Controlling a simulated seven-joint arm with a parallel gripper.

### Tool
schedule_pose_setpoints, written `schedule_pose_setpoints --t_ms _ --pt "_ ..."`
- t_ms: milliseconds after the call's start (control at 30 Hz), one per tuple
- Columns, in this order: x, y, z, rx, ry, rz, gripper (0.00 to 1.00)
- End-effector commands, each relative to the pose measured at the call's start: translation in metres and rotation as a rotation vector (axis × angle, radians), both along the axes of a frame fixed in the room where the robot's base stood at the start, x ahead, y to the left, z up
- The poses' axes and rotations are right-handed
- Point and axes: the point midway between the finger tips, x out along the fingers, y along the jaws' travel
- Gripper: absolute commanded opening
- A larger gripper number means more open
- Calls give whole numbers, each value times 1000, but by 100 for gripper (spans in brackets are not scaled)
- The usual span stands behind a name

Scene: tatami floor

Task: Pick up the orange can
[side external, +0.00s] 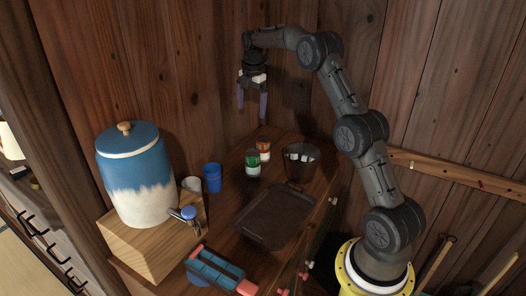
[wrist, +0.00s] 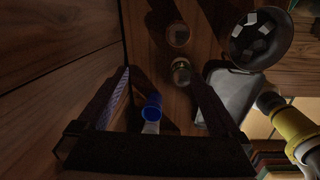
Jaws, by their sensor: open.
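The orange can (side external: 263,144), with a white band, stands upright on the wooden cabinet top, just behind a green can (side external: 252,166). In the wrist view the orange can appears as the upper, brownish round top (wrist: 178,36), above the green can (wrist: 181,72). My gripper (side external: 251,116) is open and empty, fingers pointing down, well above the cabinet top and the cans. In the wrist view its two fingers (wrist: 157,75) are spread wide, with neither can between the tips.
A dark bucket with pale cubes (side external: 311,166) stands right of the cans. A dark tray (side external: 262,224) lies in front. A blue cup (side external: 212,178), a white cup (side external: 191,184) and a big blue-and-white dispenser (side external: 145,199) stand left. Wooden walls close the back.

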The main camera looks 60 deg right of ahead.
Motion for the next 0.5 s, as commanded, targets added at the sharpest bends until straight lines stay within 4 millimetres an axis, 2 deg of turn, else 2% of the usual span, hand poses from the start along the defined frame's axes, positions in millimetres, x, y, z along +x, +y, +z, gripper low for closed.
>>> schedule_pose_setpoints --t_ms 33,133,200,300,367,500 --pt "-3 -13 -21 15 24 -23 100" --pt "-12 -28 -52 41 64 -53 100" --pt "-17 -34 -66 54 84 -67 100" --pt "-23 -40 -76 60 94 -82 100" --pt "-24 -40 -83 62 95 -83 100" --pt "-24 -39 -108 62 97 -83 100"
